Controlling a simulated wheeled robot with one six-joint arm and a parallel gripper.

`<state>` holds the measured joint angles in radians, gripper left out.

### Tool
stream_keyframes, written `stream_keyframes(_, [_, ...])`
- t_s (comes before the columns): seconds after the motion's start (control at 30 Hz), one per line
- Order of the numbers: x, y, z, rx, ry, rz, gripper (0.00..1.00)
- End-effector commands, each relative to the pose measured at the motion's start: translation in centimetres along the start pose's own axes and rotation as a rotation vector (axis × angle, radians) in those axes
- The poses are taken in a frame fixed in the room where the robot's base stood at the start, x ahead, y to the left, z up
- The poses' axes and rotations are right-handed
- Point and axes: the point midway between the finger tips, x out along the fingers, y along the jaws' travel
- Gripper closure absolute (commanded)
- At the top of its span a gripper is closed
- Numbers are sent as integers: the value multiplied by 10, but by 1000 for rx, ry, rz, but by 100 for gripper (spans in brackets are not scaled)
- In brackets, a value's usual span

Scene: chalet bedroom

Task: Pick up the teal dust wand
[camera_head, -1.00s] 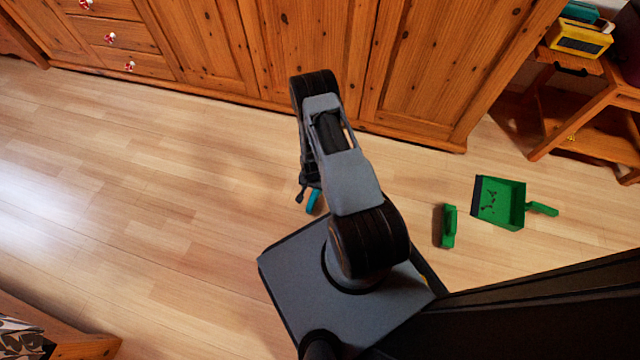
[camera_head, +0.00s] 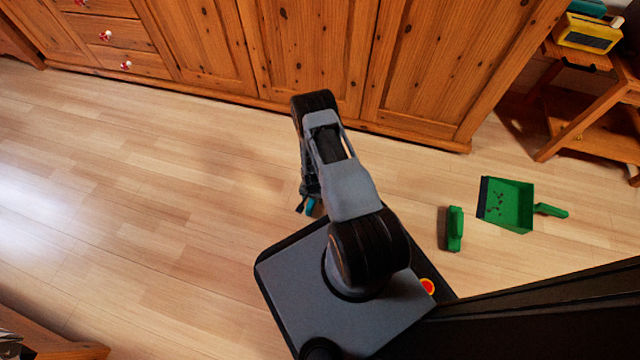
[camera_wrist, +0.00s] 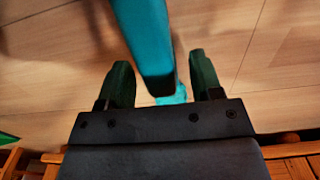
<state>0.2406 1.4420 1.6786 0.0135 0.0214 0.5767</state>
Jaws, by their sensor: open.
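The teal dust wand (camera_wrist: 146,40) shows large in the wrist view, running from the top edge down between the two fingers of my gripper (camera_wrist: 160,78). The fingers are apart, with a gap visible on each side of the wand. A paler teal part of it shows lower down, close to the gripper's body. In the head view only a small teal piece of the wand (camera_head: 311,206) shows beside my gripper (camera_head: 304,204). My arm hides the rest.
A green dustpan (camera_head: 512,204) with dark bits in it and a green brush (camera_head: 455,229) lie on the floor to the right. A wooden cabinet (camera_head: 315,50) stands behind the arm. A small wooden table (camera_head: 575,110) is at the right. The floor at left is clear.

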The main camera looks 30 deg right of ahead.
Motion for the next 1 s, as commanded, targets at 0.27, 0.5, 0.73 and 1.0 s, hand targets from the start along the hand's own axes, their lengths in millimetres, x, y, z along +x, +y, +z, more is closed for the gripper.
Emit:
stream_keyframes(0.27, [-1,0,0,-1,0,0,56])
stream_keyframes(0.5, [-1,0,0,-1,0,0,79])
stream_keyframes(0.73, [-2,0,0,-1,1,-1,99])
stream_keyframes(1.0, [-4,0,0,-1,1,-1,100])
